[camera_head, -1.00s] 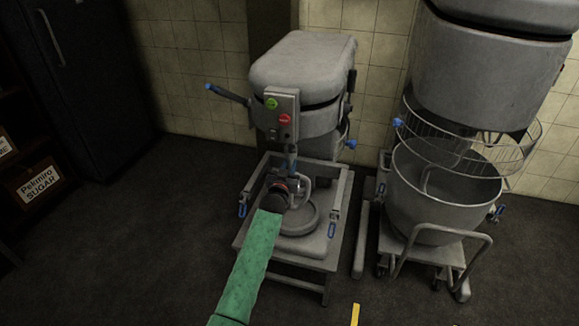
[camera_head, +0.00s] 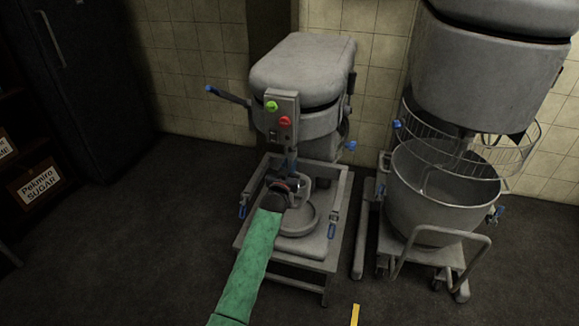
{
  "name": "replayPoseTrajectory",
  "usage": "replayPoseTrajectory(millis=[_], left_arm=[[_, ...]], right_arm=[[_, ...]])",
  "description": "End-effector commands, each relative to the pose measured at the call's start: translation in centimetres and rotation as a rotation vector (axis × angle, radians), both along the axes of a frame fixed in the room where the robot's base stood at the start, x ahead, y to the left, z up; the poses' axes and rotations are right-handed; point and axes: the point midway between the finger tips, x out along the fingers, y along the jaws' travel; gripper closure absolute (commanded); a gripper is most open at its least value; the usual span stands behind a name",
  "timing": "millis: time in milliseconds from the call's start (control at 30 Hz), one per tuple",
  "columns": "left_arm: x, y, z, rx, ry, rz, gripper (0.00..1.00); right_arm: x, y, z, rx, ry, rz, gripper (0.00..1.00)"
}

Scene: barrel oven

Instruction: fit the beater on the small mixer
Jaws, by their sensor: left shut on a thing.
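The small mixer (camera_head: 300,75) stands in the middle, with a grey head and a control box carrying a green and a red button. Its low square frame (camera_head: 318,262) with a round base plate is below the head. My left gripper (camera_head: 290,180), at the end of the green-sleeved arm, is under the head, shut on the beater (camera_head: 304,188). The beater's grey curved loop shows just right of the gripper; the rest is hidden by the gripper and arm. I cannot tell whether its top touches the mixer's shaft. My right gripper is not in view.
A large mixer (camera_head: 470,75) with a wire guard and a big steel bowl (camera_head: 435,215) on a wheeled trolley stands close on the right. A tiled wall is behind. The dark floor at left is clear.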

Motion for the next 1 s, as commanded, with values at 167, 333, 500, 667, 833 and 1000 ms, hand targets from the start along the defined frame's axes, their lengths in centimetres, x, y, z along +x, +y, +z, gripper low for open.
replayPoseTrajectory(millis=[167,333,500,667,833,1000], left_arm=[[0.0,0.0,0.7,-0.001,-0.004,0.000,1.00],[0.0,0.0,1.1,-0.001,-0.004,0.000,1.00],[0.0,0.0,1.5,-0.001,-0.004,0.000,1.00],[0.0,0.0,1.8,-0.001,-0.004,0.000,1.00],[0.0,0.0,2.1,-0.001,-0.004,0.000,1.00],[0.0,0.0,2.1,-0.001,-0.003,0.000,1.00]], right_arm=[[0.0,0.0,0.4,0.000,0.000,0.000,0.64],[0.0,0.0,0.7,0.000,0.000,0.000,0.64],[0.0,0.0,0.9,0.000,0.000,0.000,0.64],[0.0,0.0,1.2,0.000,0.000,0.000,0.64],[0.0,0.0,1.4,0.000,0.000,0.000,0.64],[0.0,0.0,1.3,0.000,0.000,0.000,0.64]])
